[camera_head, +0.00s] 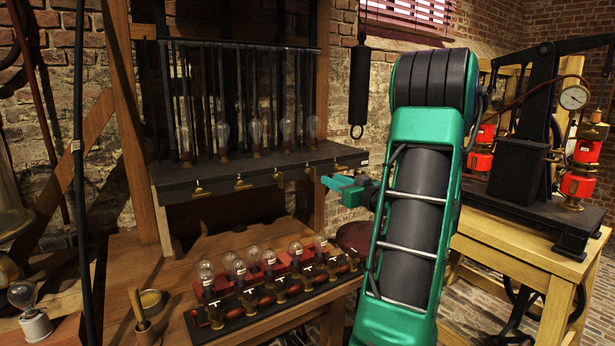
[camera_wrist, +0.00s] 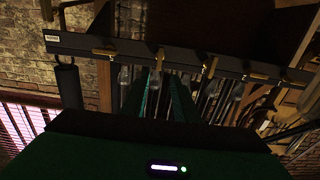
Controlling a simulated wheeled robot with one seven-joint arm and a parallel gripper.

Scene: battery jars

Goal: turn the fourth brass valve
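A row of small brass valves sits along the front edge of a dark shelf (camera_head: 220,178); the shelf also shows in the wrist view (camera_wrist: 75,44). Counting from the left in the head view, the fourth brass valve (camera_head: 310,171) is near my gripper (camera_head: 330,184). The wrist view shows the row upside down, with the fourth valve (camera_wrist: 158,58) just beyond the tips of my gripper (camera_wrist: 164,76). My green fingers stand apart with a gap and hold nothing. I cannot tell any contact with the valve.
Glass jars with dark rods stand on the shelf. Below, a lower rack (camera_head: 250,305) carries several bulbs and brass fittings. A black cylinder (camera_head: 360,85) hangs right of the shelf. A wooden table (camera_head: 500,235) with a pump and gauge stands at the right.

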